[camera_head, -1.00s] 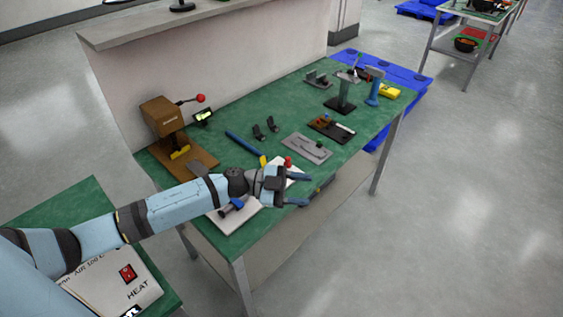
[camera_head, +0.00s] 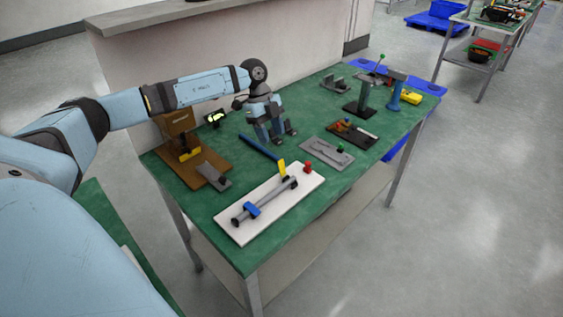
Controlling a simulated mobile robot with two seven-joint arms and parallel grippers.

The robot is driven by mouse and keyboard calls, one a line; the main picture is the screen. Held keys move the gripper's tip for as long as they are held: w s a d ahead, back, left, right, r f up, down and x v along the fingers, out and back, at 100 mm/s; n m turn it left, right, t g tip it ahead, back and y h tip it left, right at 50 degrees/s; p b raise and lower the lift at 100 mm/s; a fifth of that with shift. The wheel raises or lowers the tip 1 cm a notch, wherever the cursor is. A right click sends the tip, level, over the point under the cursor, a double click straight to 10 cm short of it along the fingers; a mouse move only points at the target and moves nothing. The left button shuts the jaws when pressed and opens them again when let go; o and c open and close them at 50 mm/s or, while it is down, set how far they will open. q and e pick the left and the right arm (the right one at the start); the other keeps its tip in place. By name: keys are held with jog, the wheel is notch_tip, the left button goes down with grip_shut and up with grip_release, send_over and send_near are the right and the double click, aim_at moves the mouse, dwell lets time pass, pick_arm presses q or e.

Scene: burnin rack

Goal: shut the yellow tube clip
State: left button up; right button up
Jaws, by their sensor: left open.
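The yellow tube clip (camera_head: 283,169) stands up at the far end of a grey tube (camera_head: 268,200) on a white board (camera_head: 303,192). Its flap points upward, so it looks open. A blue clip (camera_head: 252,209) lies low across the tube near its other end. A red knob (camera_head: 308,168) sits on the board just right of the yellow clip. My left gripper (camera_head: 277,139) is open, pointing down behind the yellow clip and apart from it, over the black pieces on the green table. Whether its fingers touch the table is unclear. My right gripper is not in view.
The green table (camera_head: 240,253) also holds a brown fixture (camera_head: 215,158), a blue bar (camera_head: 259,147), a grey plate fixture (camera_head: 325,153), a black tray (camera_head: 365,139) and stands at the far right. A wall (camera_head: 215,60) rises behind the table. The front right of the table is clear.

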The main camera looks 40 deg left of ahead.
aim_at(280, 161)
pick_arm(q)
jog(key=x, duration=0.9)
jog(key=shift+d+f, duration=0.1)
jog(key=shift+f, duration=0.15)
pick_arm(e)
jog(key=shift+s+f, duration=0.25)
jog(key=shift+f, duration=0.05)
